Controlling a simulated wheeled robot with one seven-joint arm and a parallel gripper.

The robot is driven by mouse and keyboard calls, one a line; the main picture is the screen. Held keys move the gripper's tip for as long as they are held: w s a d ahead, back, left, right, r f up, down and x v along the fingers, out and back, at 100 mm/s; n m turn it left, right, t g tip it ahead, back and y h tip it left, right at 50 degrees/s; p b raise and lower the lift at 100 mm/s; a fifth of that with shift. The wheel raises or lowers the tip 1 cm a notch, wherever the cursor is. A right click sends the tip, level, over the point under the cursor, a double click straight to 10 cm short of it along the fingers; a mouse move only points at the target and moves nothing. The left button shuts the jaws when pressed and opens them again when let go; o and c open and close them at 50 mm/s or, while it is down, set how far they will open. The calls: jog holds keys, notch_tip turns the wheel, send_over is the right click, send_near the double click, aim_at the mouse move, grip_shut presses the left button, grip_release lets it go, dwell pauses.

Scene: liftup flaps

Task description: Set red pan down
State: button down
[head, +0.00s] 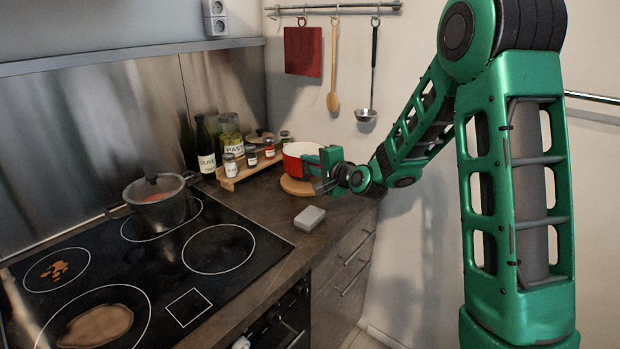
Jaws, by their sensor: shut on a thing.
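A red pan (293,163) with a white inside is at the back right of the counter, over or on a round wooden board (296,186). I cannot tell whether the pan's base touches the board. My gripper (322,168) is at the pan's right side and is shut on it. The green gripper body hides the pan's right side and any handle there.
A cooktop (222,248) fills the left, with a lidded grey pot (157,204) at its back and brown spills at its left. A spice rack (240,176) with jars stands left of the pan. A grey block (309,218) lies on the counter in front.

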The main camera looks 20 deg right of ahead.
jog(key=shift+w+d+f, duration=0.1)
jog(key=shift+d+f, duration=0.05)
jog(key=shift+f, duration=0.95)
jog(key=shift+w+d+f, duration=0.1)
jog(key=shift+d+f, duration=0.05)
jog(key=shift+f, duration=0.9)
jog(key=c, duration=1.7)
grip_release()
jog(key=shift+f, duration=0.1)
jog(key=v, duration=1.2)
